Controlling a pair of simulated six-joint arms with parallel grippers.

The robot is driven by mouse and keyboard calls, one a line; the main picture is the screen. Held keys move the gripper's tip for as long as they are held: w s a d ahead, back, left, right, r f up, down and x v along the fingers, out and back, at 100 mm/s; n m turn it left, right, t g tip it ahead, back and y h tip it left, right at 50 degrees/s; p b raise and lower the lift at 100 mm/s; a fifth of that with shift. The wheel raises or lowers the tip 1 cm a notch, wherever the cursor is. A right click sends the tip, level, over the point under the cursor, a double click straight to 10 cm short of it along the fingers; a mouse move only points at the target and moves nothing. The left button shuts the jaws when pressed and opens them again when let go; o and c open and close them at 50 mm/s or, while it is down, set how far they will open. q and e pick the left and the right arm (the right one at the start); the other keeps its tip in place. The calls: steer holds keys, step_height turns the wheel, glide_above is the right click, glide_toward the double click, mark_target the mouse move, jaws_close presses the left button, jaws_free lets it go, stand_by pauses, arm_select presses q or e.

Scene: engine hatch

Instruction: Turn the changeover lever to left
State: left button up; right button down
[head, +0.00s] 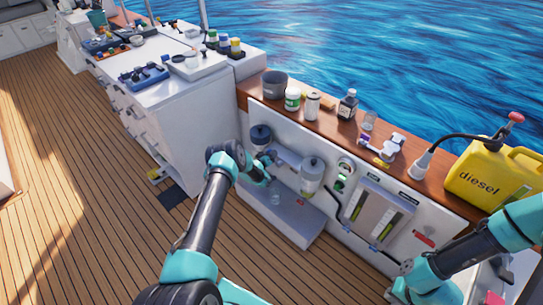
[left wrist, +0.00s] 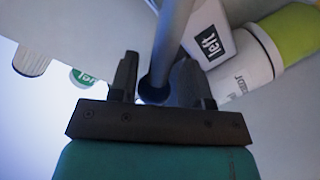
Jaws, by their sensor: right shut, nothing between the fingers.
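My left gripper (head: 266,162) is at the white hatch panel (head: 285,145), between a dark-topped canister (head: 260,138) and a grey-white canister (head: 312,175). In the left wrist view, a grey rod (left wrist: 175,40) with a dark round end runs down between the two fingers of my left gripper (left wrist: 158,80). Whether the fingers press on it cannot be told. A white block with a label reading "left" (left wrist: 209,43) is beside the rod. The lever is mostly hidden by the gripper in the head view. My right arm shows at lower right; its gripper is out of view.
A wooden ledge (head: 335,118) above the panel holds a pot (head: 274,84), cans, a dark bottle (head: 347,104) and a yellow diesel can (head: 488,175). Gauges (head: 368,210) are to the right on the panel. A clear cup (head: 276,198) stands on the low shelf. A white-green cylinder (left wrist: 255,65) is close beside my left fingers.

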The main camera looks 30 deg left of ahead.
arm_select(q)
steer(key=s+a+r, duration=0.2)
steer(key=s, duration=1.5)
steer(key=shift+a+r, duration=0.1)
steer(key=s+d+r+m+g+h, duration=0.1)
steer(key=s+d+r+m+g, duration=0.15)
steer(key=s+d+g, duration=0.5)
steer(key=s+d+r+m+g+h, duration=0.1)
steer(key=s+d+r+g, duration=0.25)
steer(key=s+d, duration=0.7)
steer(key=s+d+r+g, duration=0.1)
steer(key=s+d+g, duration=0.1)
steer(key=s, duration=0.3)
steer(key=s+d+r+m+g, duration=0.1)
steer(key=s+d+r+g, duration=0.1)
steer(key=s, duration=0.3)
steer(key=shift+s+d+r+g, duration=0.2)
steer(key=shift+s+d+g, duration=0.1)
steer(key=shift+s, duration=0.1)
steer(key=shift+w, duration=0.1)
stand_by(2.9)
